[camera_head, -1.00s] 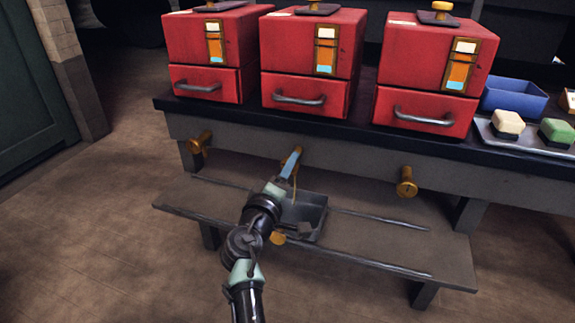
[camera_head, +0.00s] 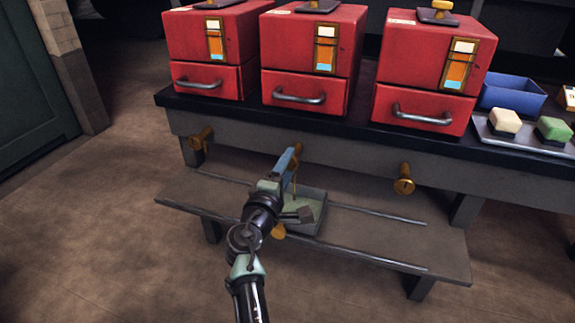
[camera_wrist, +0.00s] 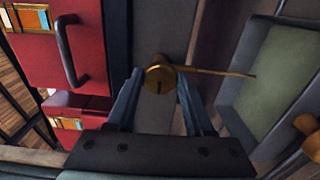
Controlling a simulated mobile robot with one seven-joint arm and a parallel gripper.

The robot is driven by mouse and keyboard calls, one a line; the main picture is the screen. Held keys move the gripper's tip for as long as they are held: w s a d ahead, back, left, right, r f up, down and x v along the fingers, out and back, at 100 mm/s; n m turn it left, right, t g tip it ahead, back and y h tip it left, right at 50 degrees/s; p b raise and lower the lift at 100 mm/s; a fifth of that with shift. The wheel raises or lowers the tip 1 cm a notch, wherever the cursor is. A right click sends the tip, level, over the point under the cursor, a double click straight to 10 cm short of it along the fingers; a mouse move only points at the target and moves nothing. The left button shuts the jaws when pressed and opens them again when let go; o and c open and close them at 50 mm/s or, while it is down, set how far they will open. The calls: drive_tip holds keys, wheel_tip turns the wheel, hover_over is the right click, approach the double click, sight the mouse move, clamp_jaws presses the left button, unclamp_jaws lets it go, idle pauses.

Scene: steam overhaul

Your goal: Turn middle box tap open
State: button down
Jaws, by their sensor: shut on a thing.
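The middle box tap is a brass knob (camera_head: 298,150) on the grey bench front, below the middle red box (camera_head: 312,60). The wrist view shows the tap's round slotted face (camera_wrist: 158,78) between my two fingers. My gripper (camera_wrist: 159,82) is shut on it, one finger on each side. In the head view my gripper (camera_head: 288,160) partly hides the tap. A thin gold-brown line (camera_wrist: 215,71) runs from the tap to the grey tray (camera_wrist: 232,85); I cannot tell whether it is a stream or a rod. The tray (camera_head: 322,214) on the lower shelf has a greenish inside.
Similar brass taps sit to the left (camera_head: 200,138) and right (camera_head: 404,180). Two more red boxes (camera_head: 205,50) (camera_head: 432,68) stand on the bench. A gold piece (camera_head: 278,231) shows beside my arm near the tray. The lower shelf (camera_head: 390,240) is clear at the right.

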drive_tip(key=shift+f, duration=0.1)
drive_tip(key=shift+c, duration=1.5)
unclamp_jaws()
drive_tip(key=p+v, duration=0.5)
drive_tip(key=v, duration=0.8)
drive_tip(key=shift+r, duration=0.2)
